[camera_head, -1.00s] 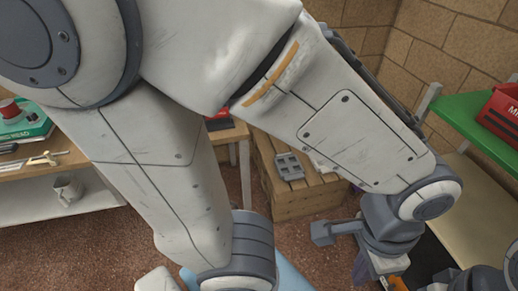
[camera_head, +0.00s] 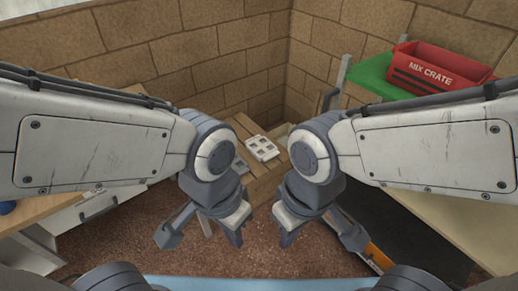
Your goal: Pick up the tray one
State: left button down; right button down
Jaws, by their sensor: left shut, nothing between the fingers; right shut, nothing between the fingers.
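A pale tray with several square openings (camera_head: 263,148) lies on the wooden crate (camera_head: 262,184) at the centre back. A darker grey piece (camera_head: 239,165) shows beside it on the left, partly hidden by my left wrist, and I cannot tell its full shape. My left gripper (camera_head: 233,232) is shut and empty, hanging in front of the crate to the left. My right gripper (camera_head: 286,234) is shut and empty, hanging in front of the crate to the right. Both are apart from the tray.
A red crate marked MIX CRATE (camera_head: 437,68) stands on a green surface (camera_head: 368,76) at the right. A pale bench (camera_head: 455,210) runs along the right side, and a wooden table (camera_head: 35,208) is at the left. Brick walls close off the back.

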aim_at(261, 147)
jog(key=z, duration=0.45)
jog(key=i, duration=1)
jog(key=u, duration=0.85)
jog(key=i, duration=0.9)
jog(key=u, duration=0.2)
